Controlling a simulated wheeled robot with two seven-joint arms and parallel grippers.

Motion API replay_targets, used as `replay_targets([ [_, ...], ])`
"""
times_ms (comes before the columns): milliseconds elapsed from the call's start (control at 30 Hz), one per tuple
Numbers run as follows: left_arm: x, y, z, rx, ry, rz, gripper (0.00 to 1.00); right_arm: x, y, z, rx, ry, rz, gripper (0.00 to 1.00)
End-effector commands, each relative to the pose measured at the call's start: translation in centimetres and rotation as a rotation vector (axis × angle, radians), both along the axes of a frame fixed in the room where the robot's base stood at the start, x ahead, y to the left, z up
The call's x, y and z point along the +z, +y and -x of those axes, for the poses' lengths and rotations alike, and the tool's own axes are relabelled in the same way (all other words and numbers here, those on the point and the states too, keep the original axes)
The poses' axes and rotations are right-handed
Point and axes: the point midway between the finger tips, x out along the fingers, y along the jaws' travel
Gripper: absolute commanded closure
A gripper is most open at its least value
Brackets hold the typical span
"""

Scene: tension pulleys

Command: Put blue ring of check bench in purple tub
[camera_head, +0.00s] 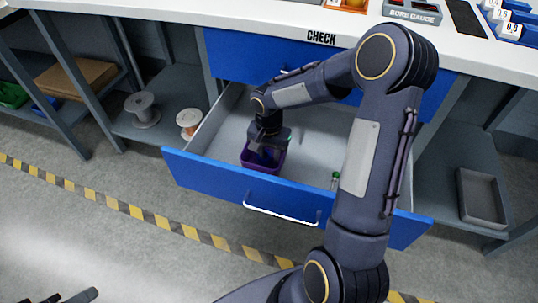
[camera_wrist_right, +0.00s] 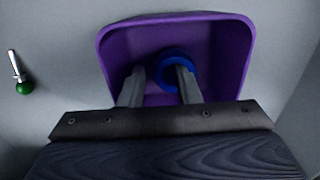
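The purple tub (camera_head: 246,168) stands in the open blue-fronted drawer under the CHECK sign, and it fills the middle of the right wrist view (camera_wrist_right: 115,50). The blue ring (camera_wrist_right: 163,60) shows inside the tub's outline, at the tip of one finger of my right gripper (camera_wrist_right: 160,84). That finger overlaps the ring; I cannot tell if it passes through it. My right gripper's fingers are apart, with a gap between the other finger and the ring. In the head view the gripper points down into the tub. Part of my left gripper (camera_head: 75,297) shows at the bottom left edge.
A small green-ended metal piece (camera_head: 335,178) lies in the drawer right of the tub. The drawer walls (camera_head: 215,115) surround the tub. A grey tray (camera_head: 482,198) is on the right shelf, spools (camera_head: 142,108) on the left shelf. The bench top (camera_head: 250,22) is above.

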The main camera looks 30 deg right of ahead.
Motion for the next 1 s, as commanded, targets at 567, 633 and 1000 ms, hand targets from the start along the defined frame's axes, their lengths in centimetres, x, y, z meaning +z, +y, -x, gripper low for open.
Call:
replay_targets([
  [567,3.2,0.0,0.0,0.0,0.0,0.0,0.55,10.4,0.0,0.0,0.001,-0.003,0.0,0.7],
  [633,3.3,0.0,0.0,0.0,0.0,0.0,0.55,11.1,0.0,0.3,0.009,-0.009,-0.001,0.7],
  [1000,3.2,0.0,0.0,0.0,0.0,0.0,0.55,18.8,3.4,11.8,0.357,-0.267,-0.091,0.7],
])
